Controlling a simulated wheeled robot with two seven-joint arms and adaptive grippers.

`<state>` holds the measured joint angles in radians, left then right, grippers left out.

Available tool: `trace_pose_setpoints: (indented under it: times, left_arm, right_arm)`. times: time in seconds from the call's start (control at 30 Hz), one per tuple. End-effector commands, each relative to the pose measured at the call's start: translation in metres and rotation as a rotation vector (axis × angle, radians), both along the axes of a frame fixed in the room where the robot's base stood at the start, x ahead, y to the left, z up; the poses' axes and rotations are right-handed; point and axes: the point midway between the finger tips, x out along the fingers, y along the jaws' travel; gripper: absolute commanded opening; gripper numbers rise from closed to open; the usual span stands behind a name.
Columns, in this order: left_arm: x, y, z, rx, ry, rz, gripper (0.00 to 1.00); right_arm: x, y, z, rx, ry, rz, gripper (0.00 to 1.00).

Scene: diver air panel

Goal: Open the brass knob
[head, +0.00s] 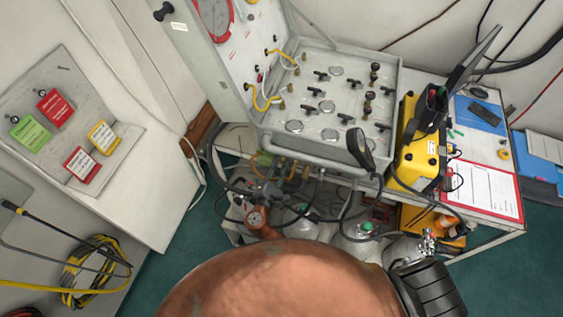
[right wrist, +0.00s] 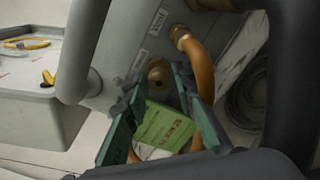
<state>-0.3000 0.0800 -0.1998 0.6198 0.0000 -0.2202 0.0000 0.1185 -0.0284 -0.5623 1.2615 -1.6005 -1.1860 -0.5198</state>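The brass knob (right wrist: 157,73) is a round brass fitting on the grey panel face in the right wrist view. A green tag (right wrist: 165,127) hangs below it. My right gripper (right wrist: 157,88) has its two dark green fingers spread, one on each side of the knob in the picture. The fingers are apart, with nothing clearly held. I cannot tell whether the fingertips touch the knob. In the head view the area below the air panel (head: 328,150) is crowded, and I cannot make out the right gripper clearly. My left gripper is not in view.
An orange hose (right wrist: 205,75) runs from a brass fitting close to the right finger. Dark coiled cable (right wrist: 247,95) lies further right. In the head view a yellow case (head: 420,150) and a red-edged clipboard (head: 487,190) stand right of the panel. Gauges and cylinders crowd below.

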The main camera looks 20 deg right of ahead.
Motion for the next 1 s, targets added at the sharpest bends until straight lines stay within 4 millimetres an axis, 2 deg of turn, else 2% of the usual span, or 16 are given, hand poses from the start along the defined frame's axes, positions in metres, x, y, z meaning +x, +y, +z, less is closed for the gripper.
trace_pose_setpoints:
  times: [0.23,0.37,0.8,1.0]
  left_arm:
    - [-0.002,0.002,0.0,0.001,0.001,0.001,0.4]
    - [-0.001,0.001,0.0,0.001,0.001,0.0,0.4]
    - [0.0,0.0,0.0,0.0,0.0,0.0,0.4]
    - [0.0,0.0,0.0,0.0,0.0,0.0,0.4]
  right_arm:
    - [0.0,-0.001,0.001,0.0,-0.003,-0.002,0.25]
    - [-0.007,0.004,0.001,0.001,-0.002,-0.002,0.25]
    - [-0.077,0.051,0.003,0.002,0.0,0.0,0.25]
    - [-0.095,0.064,0.003,0.0,-0.001,-0.001,0.25]
